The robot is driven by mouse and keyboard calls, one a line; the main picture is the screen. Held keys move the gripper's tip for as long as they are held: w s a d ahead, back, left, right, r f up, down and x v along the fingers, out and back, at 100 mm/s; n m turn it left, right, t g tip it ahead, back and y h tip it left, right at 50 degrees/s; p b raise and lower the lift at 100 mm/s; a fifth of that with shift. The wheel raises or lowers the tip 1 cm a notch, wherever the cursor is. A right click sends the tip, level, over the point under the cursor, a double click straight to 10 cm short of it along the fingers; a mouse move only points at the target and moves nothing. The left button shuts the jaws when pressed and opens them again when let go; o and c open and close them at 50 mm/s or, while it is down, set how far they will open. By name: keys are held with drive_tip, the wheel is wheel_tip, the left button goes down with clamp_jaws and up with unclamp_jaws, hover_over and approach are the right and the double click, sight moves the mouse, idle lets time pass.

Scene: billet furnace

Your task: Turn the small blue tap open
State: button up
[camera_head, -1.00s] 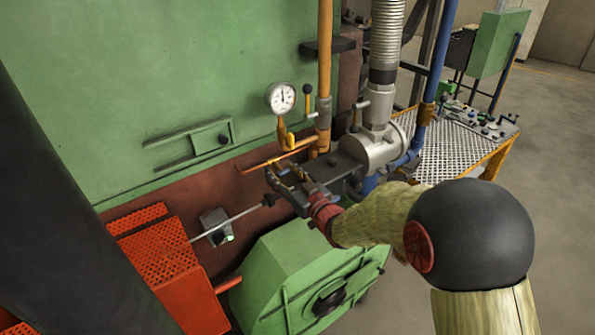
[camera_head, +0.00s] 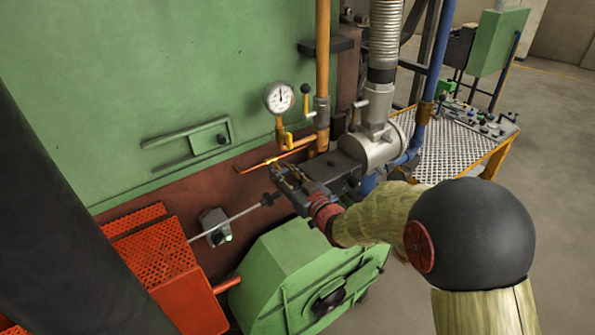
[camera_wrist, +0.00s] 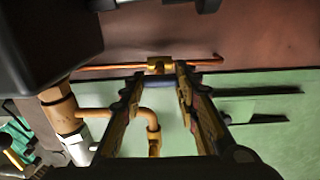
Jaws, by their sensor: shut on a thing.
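The small tap sits on a thin copper pipe along the furnace's brown lower wall. Its brass body (camera_head: 270,160) shows just beyond my fingertips, and in the wrist view the brass body (camera_wrist: 159,65) lies between the finger ends. My gripper (camera_head: 277,170) is at the tap, with its fingers shut on it; in the wrist view my gripper (camera_wrist: 160,74) has a finger on either side. The blue handle is mostly hidden by the fingers, and its angle cannot be read clearly.
A pressure gauge (camera_head: 279,97) and a black-knobbed lever (camera_head: 305,91) stand just above, beside a yellow vertical pipe (camera_head: 322,60). A grey burner body (camera_head: 372,148) is close on the right. A green housing (camera_head: 290,265) and orange perforated guard (camera_head: 155,255) lie below.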

drive_tip(key=shift+s+a+f+b, duration=0.1)
drive_tip(key=shift+b, duration=0.2)
drive_tip(key=n+b, duration=0.1)
drive_tip(key=b, duration=0.2)
drive_tip(key=n+b, duration=0.2)
drive_tip(key=b, duration=0.1)
drive_tip(key=shift+f, duration=0.25)
drive_tip(key=n+b, duration=0.3)
drive_tip(key=b, duration=0.2)
drive_tip(key=n+b, duration=0.3)
drive_tip(key=b, duration=0.2)
drive_tip(key=shift+a+f+n, duration=0.15)
drive_tip(key=shift+n, duration=0.25)
drive_tip(key=n+b, duration=0.5)
drive_tip(key=b, duration=0.1)
drive_tip(key=shift+s+b, duration=0.1)
drive_tip(key=shift+b, duration=0.3)
drive_tip(key=n+b, duration=0.3)
drive_tip(key=shift+r, duration=0.25)
drive_tip(key=o, duration=1.2)
drive_tip(key=shift+r, duration=0.1)
drive_tip(key=shift+c, duration=0.2)
